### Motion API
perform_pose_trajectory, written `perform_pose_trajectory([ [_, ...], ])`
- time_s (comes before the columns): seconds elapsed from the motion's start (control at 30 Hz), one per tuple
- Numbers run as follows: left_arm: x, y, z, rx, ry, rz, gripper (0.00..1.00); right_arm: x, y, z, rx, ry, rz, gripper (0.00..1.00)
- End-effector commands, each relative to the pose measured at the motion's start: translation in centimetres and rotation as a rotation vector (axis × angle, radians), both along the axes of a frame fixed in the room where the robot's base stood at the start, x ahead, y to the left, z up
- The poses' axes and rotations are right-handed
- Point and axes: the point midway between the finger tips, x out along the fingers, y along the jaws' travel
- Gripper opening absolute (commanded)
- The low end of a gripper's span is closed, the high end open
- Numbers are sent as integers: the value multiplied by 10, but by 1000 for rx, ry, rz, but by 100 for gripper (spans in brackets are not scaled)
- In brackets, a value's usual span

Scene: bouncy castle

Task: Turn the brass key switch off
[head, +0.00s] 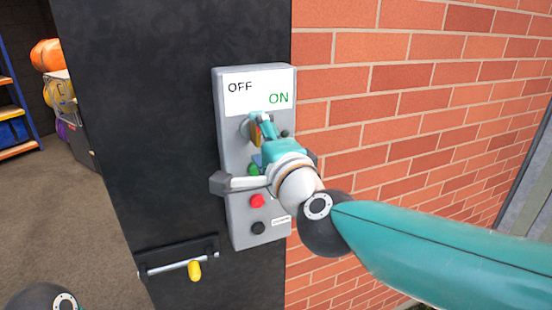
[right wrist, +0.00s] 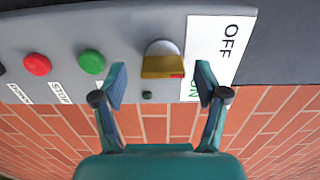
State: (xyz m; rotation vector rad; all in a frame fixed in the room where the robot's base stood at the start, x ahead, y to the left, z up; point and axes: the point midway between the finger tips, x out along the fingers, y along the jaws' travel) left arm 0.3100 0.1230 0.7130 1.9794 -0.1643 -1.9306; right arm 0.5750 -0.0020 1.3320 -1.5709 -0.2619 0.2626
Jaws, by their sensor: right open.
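The brass key (right wrist: 162,66) sits in a round collar on the grey control box (head: 230,150), below a white OFF/ON label (head: 240,90). In the right wrist view, the key's red-marked end lies toward the label, on the ON side. My right gripper (right wrist: 160,74) is open, with one finger on each side of the key and a clear gap to both. In the head view my right gripper (head: 261,124) is in front of the box and covers most of the key (head: 254,134). My left gripper is not in view.
A green button (right wrist: 92,62), a red button (head: 257,201) and a black button (head: 258,228) are on the same box. A bolt with a yellow knob (head: 194,270) is below left on the dark panel (head: 150,130). A brick wall (head: 400,110) is at the right.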

Motion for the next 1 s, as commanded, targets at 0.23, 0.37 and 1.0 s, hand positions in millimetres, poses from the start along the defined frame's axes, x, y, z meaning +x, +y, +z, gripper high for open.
perform_pose_trajectory([
  [0.23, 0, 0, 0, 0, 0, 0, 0, -50, -17, 0, 1, -1, 1, 73],
  [0.37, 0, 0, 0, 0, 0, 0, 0, -70, -24, 0, 0, 0, 2, 73],
  [1.0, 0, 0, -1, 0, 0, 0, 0, -83, -37, -5, -2, 9, -16, 73],
])
